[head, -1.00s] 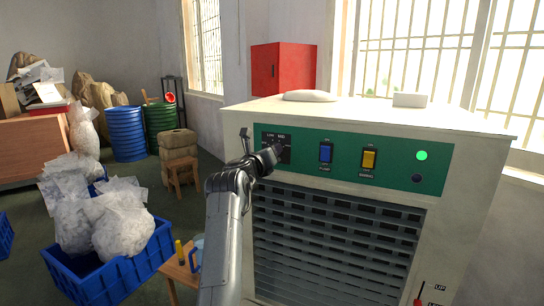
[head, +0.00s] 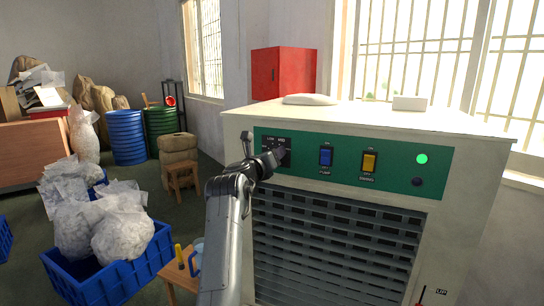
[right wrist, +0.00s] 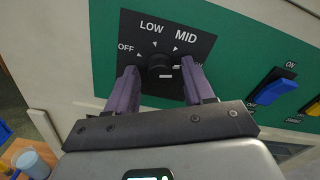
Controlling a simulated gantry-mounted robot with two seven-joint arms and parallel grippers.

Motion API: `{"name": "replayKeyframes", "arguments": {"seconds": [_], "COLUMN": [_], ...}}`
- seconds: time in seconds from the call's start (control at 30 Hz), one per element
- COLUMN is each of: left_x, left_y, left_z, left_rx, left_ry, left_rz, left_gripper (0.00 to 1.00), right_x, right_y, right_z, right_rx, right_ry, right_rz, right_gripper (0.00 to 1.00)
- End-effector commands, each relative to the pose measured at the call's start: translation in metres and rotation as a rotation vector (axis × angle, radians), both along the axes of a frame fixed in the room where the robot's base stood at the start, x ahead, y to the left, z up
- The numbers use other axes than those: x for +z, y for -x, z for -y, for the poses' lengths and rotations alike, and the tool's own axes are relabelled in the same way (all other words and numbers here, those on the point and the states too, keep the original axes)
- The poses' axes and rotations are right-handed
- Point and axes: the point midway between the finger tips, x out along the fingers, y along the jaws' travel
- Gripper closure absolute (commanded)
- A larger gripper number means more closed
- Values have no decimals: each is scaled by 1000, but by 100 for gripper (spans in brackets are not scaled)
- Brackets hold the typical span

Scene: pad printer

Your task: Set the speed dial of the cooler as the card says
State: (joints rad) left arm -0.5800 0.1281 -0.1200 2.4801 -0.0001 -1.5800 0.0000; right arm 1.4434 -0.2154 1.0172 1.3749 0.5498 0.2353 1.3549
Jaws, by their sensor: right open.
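The cooler (head: 470,170) is a large off-white cabinet with a green control panel (head: 340,165). Its black speed dial plate (right wrist: 112,62) reads OFF, LOW and MID in the right wrist view; the plate's right part is hidden behind a finger. The round black knob (right wrist: 160,64) has a short white mark on its lower side. My right gripper (right wrist: 162,72) is open, with one purple finger on each side of the knob and visible gaps. In the head view the right gripper (head: 262,152) partly covers the dial. No readable card is in view. My left gripper is not in view.
Right of the dial are a blue switch (head: 325,157), a yellow switch (head: 369,162) and a lit green lamp (head: 422,159). A louvred grille (head: 335,240) lies below. A small stool (head: 178,276) with a mug stands left of the cooler, near my arm.

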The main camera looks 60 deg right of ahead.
Motion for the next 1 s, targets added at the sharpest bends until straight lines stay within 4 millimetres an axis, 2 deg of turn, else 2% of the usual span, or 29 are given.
{"name": "replayKeyframes", "arguments": {"seconds": [0.13,0.27,0.6,1.0], "left_x": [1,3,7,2], "left_y": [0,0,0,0], "left_z": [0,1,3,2], "left_rx": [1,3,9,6], "left_ry": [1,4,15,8], "left_rz": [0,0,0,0], "left_gripper": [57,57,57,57], "right_x": [0,0,0,0], "right_y": [0,2,12,16], "right_z": [-6,-21,-83,-105], "right_rx": [1,3,2,0], "right_ry": [1,0,0,1], "right_rz": [-1,-1,-1,0], "right_gripper": [47,47,47,47]}}
